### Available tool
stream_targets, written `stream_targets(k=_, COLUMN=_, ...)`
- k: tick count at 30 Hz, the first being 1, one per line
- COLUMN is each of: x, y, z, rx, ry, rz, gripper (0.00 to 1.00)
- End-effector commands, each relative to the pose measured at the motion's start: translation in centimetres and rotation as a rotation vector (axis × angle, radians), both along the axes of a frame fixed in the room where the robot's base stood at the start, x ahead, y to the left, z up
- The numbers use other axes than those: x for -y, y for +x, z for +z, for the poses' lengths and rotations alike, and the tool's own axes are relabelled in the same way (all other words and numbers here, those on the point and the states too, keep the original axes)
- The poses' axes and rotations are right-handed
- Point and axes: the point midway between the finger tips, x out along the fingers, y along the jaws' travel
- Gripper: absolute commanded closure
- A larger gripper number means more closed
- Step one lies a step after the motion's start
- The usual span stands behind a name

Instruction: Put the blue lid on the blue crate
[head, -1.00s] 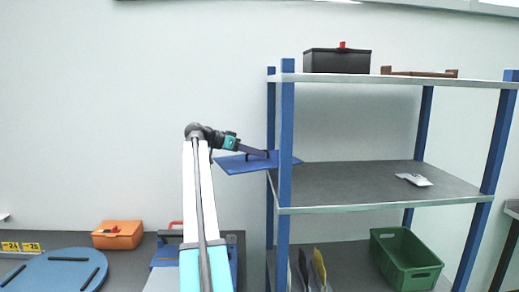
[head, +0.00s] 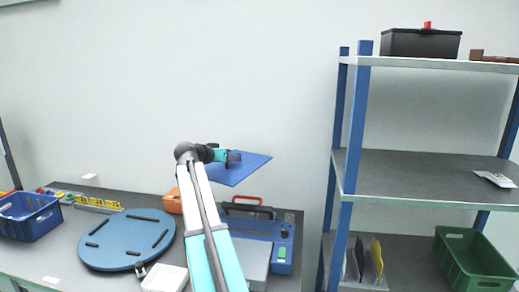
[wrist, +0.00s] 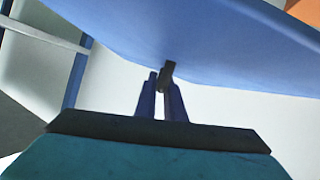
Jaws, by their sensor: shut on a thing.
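The blue lid (head: 250,168) is a flat panel held up in the air, a little tilted, above the back right of the bench. My gripper (head: 235,157) is shut on its dark handle. In the wrist view the lid (wrist: 215,40) fills the top, and my gripper's fingers (wrist: 161,98) close around the handle (wrist: 167,72). The blue crate (head: 32,225) stands on the bench at the far left, well apart from the lid. Its top is open, and something light shows inside, too small to make out.
A round blue board (head: 125,250) with black bars lies between crate and arm. A shelf rack (head: 352,120) with a green crate (head: 470,262) stands at right.

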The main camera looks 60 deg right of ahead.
Motion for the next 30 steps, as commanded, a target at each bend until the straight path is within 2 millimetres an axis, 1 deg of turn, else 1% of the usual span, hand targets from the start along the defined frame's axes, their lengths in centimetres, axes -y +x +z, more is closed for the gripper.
stream_targets(k=1, x=-1.8, y=1.1, z=-0.5, rx=-0.001, ry=-0.001, rz=0.054, gripper=1.0)
stream_targets(k=5, x=-5.6, y=4.2, z=-1.7, rx=0.0, ry=0.0, rz=0.185, gripper=1.0)
stream_targets(k=6, x=-6.8, y=5.2, z=-2.0, rx=-0.001, ry=0.0, rz=0.225, gripper=1.0)
stream_targets(k=8, x=-8.6, y=6.5, z=-2.5, rx=0.0, ry=0.0, rz=0.285, gripper=1.0)
stream_targets(k=14, x=-15.2, y=10.5, z=-3.8, rx=0.0, ry=-0.001, rz=0.482, gripper=1.0)
stream_targets(k=15, x=-16.5, y=11.2, z=-4.1, rx=0.0, ry=-0.001, rz=0.52, gripper=1.0)
stream_targets(k=20, x=-22.1, y=13.8, z=-4.9, rx=0.001, ry=-0.001, rz=0.673, gripper=1.0)
stream_targets(k=24, x=-27.2, y=15.6, z=-5.4, rx=0.002, ry=-0.002, rz=0.803, gripper=1.0)
stream_targets(k=26, x=-29.5, y=16.3, z=-5.6, rx=0.001, ry=-0.001, rz=0.858, gripper=1.0)
stream_targets(k=30, x=-34.7, y=17.5, z=-5.9, rx=0.002, ry=-0.002, rz=0.983, gripper=1.0)
